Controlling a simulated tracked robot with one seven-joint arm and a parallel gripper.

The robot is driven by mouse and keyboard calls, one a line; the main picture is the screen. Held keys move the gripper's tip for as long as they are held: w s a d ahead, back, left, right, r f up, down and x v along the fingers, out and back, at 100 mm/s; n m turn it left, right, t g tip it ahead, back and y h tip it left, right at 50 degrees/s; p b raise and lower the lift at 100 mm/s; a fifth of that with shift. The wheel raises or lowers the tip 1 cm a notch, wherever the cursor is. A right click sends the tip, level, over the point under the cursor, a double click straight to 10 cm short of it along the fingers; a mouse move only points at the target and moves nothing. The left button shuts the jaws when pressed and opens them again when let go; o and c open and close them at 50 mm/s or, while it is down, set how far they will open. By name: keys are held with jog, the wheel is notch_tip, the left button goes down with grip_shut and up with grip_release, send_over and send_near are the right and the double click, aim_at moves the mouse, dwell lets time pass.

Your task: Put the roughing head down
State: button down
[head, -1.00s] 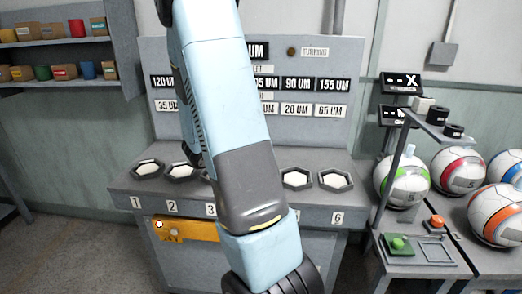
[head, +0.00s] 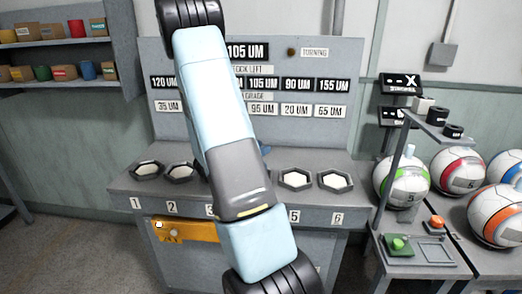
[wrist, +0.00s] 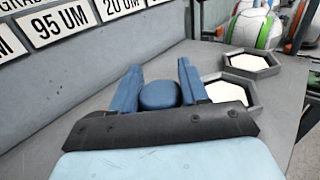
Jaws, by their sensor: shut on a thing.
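The roughing head looks to be the round blue piece (wrist: 160,96) between the two blue fingers of my gripper (wrist: 158,68) in the wrist view. My gripper is shut on it, over the bench near the back panel. Its underside and any contact with the bench are hidden. In the head view my arm covers nearly all of the gripper; only a small blue bit shows beside the arm. Hexagonal white-floored trays stand on the bench (head: 320,164): the one at 5 (head: 296,179), the one at 6 (head: 335,181), and two on the left.
The panel (head: 335,60) with micron labels rises behind the bench. Positions 3 and 4 are hidden by my arm. A yellow plate (head: 185,229) is on the bench front. Balls (head: 405,184) and a stand with a green button (head: 398,243) are at right.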

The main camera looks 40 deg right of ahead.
jog(key=shift+f, duration=0.25)
jog(key=shift+f, duration=0.1)
jog(key=c, duration=0.6)
grip_release()
jog(key=shift+o, duration=0.2)
jog(key=a, duration=1.2)
jog(key=s+a+r+m+g+y, duration=0.3)
jog(key=s+a+r+m+y, duration=0.45)
jog(key=s+r+m, duration=0.2)
jog(key=s+a+r+m+t+y, duration=0.4)
jog(key=a+r+t+y, duration=0.1)
jog(key=a, duration=0.3)
jog(key=s+a+r+m+t+y, duration=0.3)
jog(key=s+a+r+t+y, duration=0.1)
jog(key=a, duration=0.4)
jog(key=shift+s+a+r+m+t+y, duration=0.25)
jog(key=shift+r+m+t+y, duration=0.2)
jog(key=shift+y, duration=0.3)
